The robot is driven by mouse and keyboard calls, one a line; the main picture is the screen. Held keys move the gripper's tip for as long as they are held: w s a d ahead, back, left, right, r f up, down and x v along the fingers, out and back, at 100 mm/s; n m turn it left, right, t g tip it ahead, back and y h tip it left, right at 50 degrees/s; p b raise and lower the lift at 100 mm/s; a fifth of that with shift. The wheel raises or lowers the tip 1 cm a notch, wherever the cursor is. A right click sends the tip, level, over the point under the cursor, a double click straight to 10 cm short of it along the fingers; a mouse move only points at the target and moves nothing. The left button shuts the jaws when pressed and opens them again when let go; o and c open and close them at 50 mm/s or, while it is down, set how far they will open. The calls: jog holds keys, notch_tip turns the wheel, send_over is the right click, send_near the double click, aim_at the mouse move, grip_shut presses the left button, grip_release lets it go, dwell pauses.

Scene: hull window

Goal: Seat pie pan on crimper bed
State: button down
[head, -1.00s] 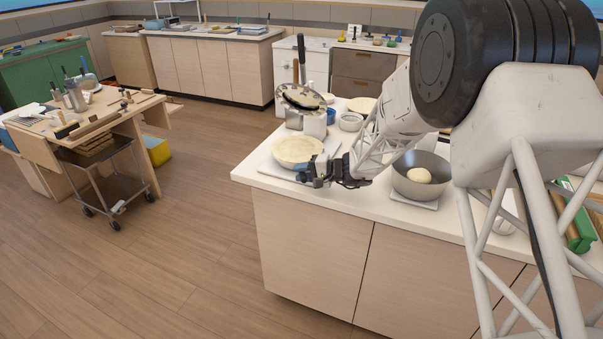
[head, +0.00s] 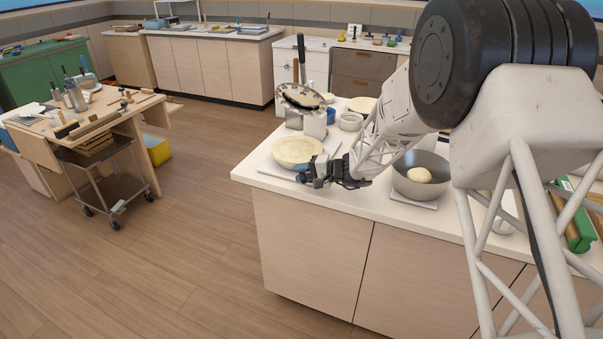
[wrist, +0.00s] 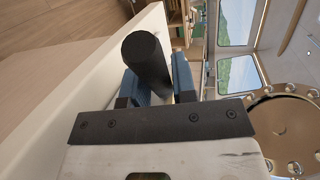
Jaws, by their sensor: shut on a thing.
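A round pan with pale dough (head: 298,150) rests on a light board at the counter's left end. Behind it stands a metal device with a tilted round head (head: 302,97), probably the crimper; its bed cannot be told apart clearly. My gripper (head: 312,174) is low at the pan's front right. In the wrist view, my gripper (wrist: 158,85) is shut on a black cylinder (wrist: 145,57) between its blue pads. I cannot tell what the cylinder belongs to. A round metal plate with several shiny studs (wrist: 285,125) shows at the right of the wrist view.
A steel bowl with a dough ball (head: 421,178) stands to the right of my gripper. Small containers (head: 350,122) stand behind my arm. The white counter (head: 262,183) ends close to the pan at front and left.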

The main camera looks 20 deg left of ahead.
jog(key=shift+f, duration=0.25)
dwell(1.0)
jog(key=c, duration=1.1)
grip_release()
jog(key=shift+v, duration=1.8)
jog(key=o, duration=0.6)
jog(key=c, duration=0.6)
